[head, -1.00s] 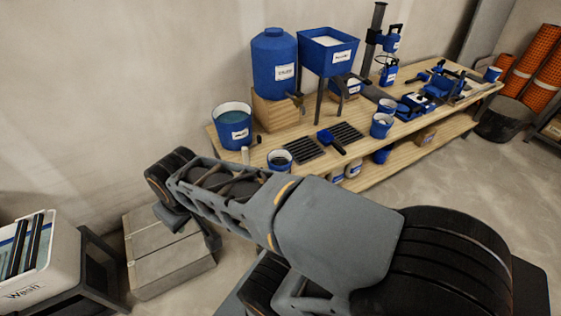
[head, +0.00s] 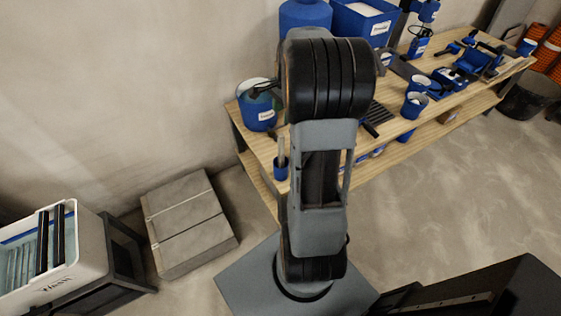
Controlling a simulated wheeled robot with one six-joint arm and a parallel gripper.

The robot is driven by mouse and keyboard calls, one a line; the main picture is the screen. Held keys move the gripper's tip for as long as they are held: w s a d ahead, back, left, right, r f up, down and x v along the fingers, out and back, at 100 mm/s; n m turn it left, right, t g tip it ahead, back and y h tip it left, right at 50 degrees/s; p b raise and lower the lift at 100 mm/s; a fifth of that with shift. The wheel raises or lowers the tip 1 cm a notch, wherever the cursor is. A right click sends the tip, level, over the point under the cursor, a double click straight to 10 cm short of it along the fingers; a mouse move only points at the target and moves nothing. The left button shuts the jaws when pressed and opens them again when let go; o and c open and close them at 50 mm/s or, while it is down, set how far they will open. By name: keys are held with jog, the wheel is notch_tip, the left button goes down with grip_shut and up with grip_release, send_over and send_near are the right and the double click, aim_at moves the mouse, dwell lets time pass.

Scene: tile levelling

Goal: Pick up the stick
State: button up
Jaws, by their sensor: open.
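A pale upright stick (head: 281,149) shows near the front left edge of the workbench. Its lower end meets a small blue holder (head: 281,171); I cannot tell whether it stands in it or behind it. My gripper (head: 257,91) shows in part as dark fingers left of my wrist, over the blue bucket (head: 258,116) in the picture. It is open and holds nothing that I can see. It is apart from the stick, up and to the left of it in the picture. My arm hides the bench just right of the stick.
The wooden workbench (head: 455,113) carries blue cups (head: 415,104), a blue hopper (head: 362,22) and several blue tools. Grey slabs (head: 186,222) lie on the floor at left. A white wash tub (head: 86,246) stands at lower left.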

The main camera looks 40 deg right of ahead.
jog(key=m, duration=0.1)
send_over(281, 141)
jog(key=d, duration=0.2)
jog(key=f, duration=0.8)
jog(key=shift+w+a, duration=0.1)
jog(key=shift+w, duration=0.1)
jog(key=shift+w+a+f+p, duration=0.1)
jog(key=shift+a+f, duration=0.1)
jog(key=shift+f, duration=0.85)
jog(key=shift+w+a+f+p, duration=0.1)
jog(key=shift+a+f+p, duration=0.05)
jog(key=shift+f, duration=0.95)
jog(key=shift+w+a+f+p, duration=0.1)
jog(key=shift+a+f, duration=0.1)
jog(key=shift+f, duration=0.85)
jog(key=shift+c, duration=0.2)
grip_shut()
